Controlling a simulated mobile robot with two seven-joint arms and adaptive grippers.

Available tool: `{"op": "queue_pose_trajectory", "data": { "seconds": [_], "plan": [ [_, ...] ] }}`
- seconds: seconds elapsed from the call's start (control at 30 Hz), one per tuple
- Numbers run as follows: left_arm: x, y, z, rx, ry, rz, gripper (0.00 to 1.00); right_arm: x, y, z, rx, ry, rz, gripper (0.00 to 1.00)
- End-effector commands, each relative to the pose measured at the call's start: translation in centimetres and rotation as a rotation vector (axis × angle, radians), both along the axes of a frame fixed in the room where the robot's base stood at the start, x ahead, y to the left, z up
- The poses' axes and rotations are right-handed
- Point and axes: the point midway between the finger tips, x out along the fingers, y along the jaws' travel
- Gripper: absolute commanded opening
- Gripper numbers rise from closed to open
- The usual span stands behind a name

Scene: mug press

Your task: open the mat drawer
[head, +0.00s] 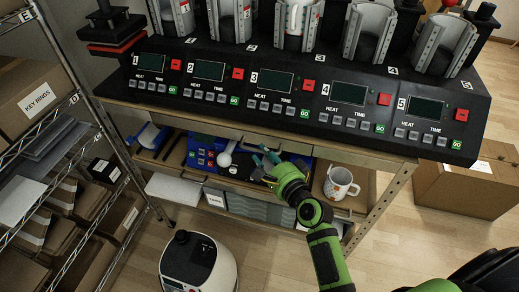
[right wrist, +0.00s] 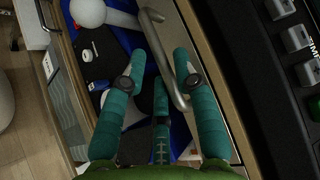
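A grey metal bar handle (right wrist: 165,60) shows in the right wrist view, along the wooden front (right wrist: 205,55) under the press table's edge. I take it to be the mat drawer's handle. The drawer looks shut. My right gripper (head: 268,165), with teal fingers, is at the table's front, below the press. In the right wrist view its fingers (right wrist: 162,75) are spread on both sides of the handle's near end, not closed on it. Contact cannot be told. The handle is hard to make out in the head view. My left gripper is out of view.
The black mug press (head: 290,85) stands on the table above. The shelf below holds a blue tray (head: 203,150) with tools and a white mug (head: 341,183). A white round machine (head: 198,262) stands on the floor. A wire rack with boxes (head: 38,107) is at left.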

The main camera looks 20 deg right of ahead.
Motion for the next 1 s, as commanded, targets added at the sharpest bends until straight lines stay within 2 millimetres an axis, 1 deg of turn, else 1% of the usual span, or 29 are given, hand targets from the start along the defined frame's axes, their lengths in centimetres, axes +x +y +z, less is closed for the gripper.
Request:
{"op": "queue_pose_trajectory", "data": {
  "seconds": [0.03, 0.2, 0.53, 0.57, 0.6, 0.63, 1.0],
  "plan": [
    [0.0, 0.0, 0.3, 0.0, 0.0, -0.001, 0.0, 0.8, 0.2, 0.1, 0.001, -0.001, 0.001, 0.3],
    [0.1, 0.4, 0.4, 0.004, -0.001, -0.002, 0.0, 2.3, 0.5, -0.3, -0.001, 0.0, 0.0, 0.3],
    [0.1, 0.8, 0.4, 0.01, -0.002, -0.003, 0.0, 2.6, 0.6, -0.5, -0.002, 0.001, -0.001, 0.3],
    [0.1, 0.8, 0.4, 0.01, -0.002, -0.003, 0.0, 2.6, 0.6, -0.5, -0.002, 0.001, -0.001, 0.18],
    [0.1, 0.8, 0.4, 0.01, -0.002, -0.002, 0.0, 2.6, 0.6, -0.5, -0.002, 0.001, -0.001, 0.02],
    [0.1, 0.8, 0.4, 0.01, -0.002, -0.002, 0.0, 2.6, 0.6, -0.5, -0.002, 0.001, -0.001, 0.0],
    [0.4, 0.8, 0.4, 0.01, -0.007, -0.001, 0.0, 3.0, 0.4, -0.5, 0.0, 0.001, 0.0, 0.0]
  ]
}}
